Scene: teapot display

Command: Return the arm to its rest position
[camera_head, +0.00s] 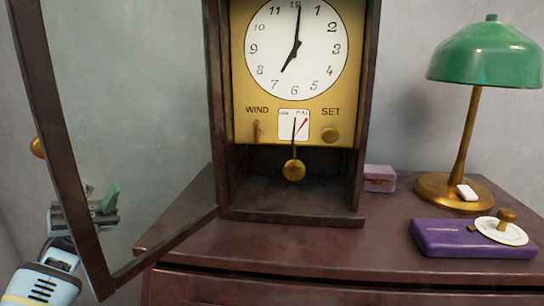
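My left gripper (104,203) is at the lower left, by the clock's open glass door (140,130). The dark door frame crosses in front of it, and its fingers show through the glass with a green patch on them. I see nothing clearly held, but the gap between the fingers is not clear. My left arm comes in from the bottom left corner. My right gripper is out of view. The wooden clock (290,215) stands on the cabinet with its dial (294,50) showing about seven o'clock. A brass pendulum (294,170) hangs below the dial.
The door swings out left, with a brass knob (37,147) on its outer side. WIND (256,130) and SET (331,134) knobs sit under the dial. A pink box (379,178), green lamp (490,55) and purple box (465,238) stand right. The cabinet top (320,250) is clear in front.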

